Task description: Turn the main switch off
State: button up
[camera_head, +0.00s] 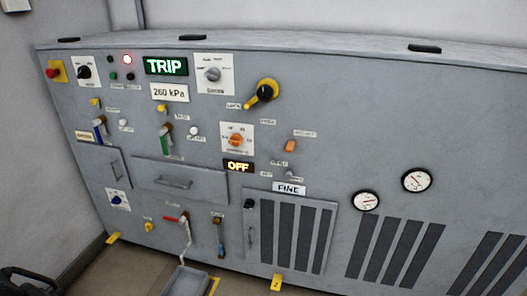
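A dark shape at the bottom left corner may be part of my arm or gripper. No fingers can be made out, and nothing touches the switch.
The grey cabinet (330,75) fills most of the view. A red button (53,72) on yellow, a selector knob (212,74), an orange knob (236,140) and coloured levers surround the switch. A grey tray (182,281) stands low in front. Space before the switch looks clear.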

aim_at(84, 71)
jog(key=i+j+u, duration=0.35)
jog(key=i+j, duration=0.2)
jog(key=i+j+u, duration=0.3)
jog(key=i+j, duration=0.25)
jog(key=i+j+u, duration=0.35)
jog(key=i, duration=0.3)
